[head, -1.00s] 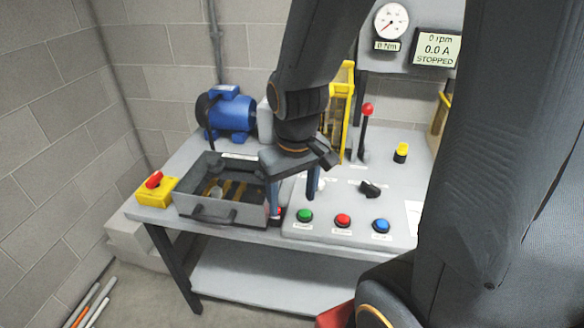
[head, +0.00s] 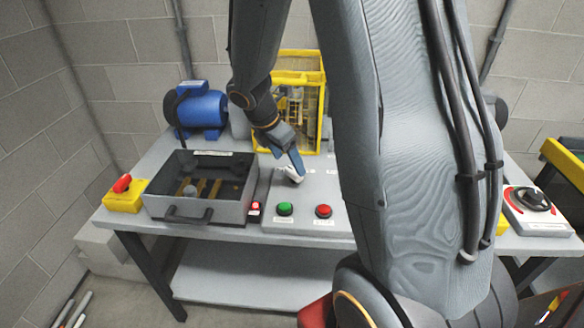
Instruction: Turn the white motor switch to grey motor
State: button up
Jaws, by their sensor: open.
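A blue motor (head: 203,110) stands at the back left of the bench. A pale grey body (head: 239,123) shows beside it, partly hidden by my arm; I cannot tell if it is the grey motor. The switch's label is too small to read.
A green button (head: 285,209) and a red button (head: 323,211) sit in front of the switch. An open grey box (head: 197,211) is to the left, beside a yellow switch box (head: 124,203). A yellow guard cage (head: 301,75) stands behind. My arm hides the panel's right part.

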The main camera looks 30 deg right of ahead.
aim_at(293, 171)
jog(key=shift+x, duration=2.2)
jog(key=c, duration=1.1)
